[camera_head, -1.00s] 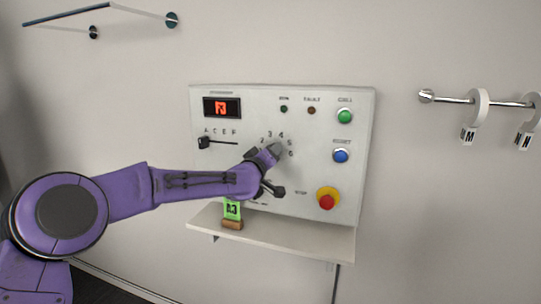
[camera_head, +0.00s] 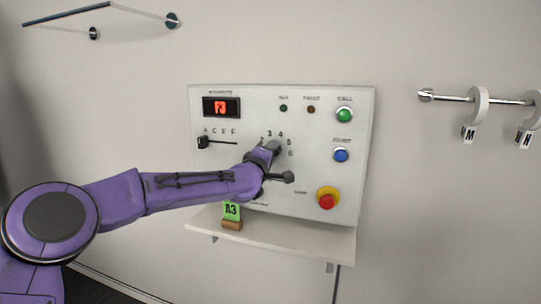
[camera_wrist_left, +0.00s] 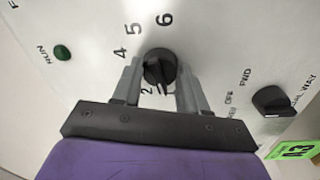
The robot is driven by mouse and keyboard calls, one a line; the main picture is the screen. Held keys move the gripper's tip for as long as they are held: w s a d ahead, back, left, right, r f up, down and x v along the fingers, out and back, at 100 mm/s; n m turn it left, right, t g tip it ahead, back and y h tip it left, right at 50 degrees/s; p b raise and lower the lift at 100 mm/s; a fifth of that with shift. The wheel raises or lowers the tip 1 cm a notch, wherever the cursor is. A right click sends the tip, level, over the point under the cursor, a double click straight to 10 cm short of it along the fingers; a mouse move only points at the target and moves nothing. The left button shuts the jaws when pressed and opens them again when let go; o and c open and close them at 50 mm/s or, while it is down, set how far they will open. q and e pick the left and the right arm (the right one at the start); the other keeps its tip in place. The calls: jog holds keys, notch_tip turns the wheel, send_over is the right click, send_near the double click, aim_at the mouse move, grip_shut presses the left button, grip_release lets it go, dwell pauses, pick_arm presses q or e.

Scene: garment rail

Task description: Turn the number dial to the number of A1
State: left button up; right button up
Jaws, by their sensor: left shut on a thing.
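The number dial (camera_wrist_left: 160,68) is a round black knob on the white control panel (camera_head: 350,105). It sits between the two fingers of my left gripper (camera_wrist_left: 161,85), one on each side, shut on it. The ridge of the dial points toward the lower numbers, near 2; the exact number is unclear. A black slider (camera_head: 203,142) stands at the letter A. The display (camera_head: 221,107) shows a red character I cannot read for certain.
A green card (camera_head: 232,210) reading A3 stands on the shelf (camera_head: 300,233) below the panel. A second black knob (camera_wrist_left: 271,101) is beside the gripper. Green (camera_head: 344,115), blue (camera_head: 341,155) and red (camera_head: 327,198) buttons are to the right. Rails hang on the wall at both sides.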

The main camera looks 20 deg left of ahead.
dwell(0.3)
pick_arm(q)
jog(key=o, duration=1.1)
jog(key=shift+c, duration=0.2)
jog(key=s+b, duration=0.3)
jog(key=s, duration=0.7)
jog(key=shift+s+a+f, duration=0.25)
jog(key=shift+f, duration=0.2)
jog(key=shift+r, duration=0.1)
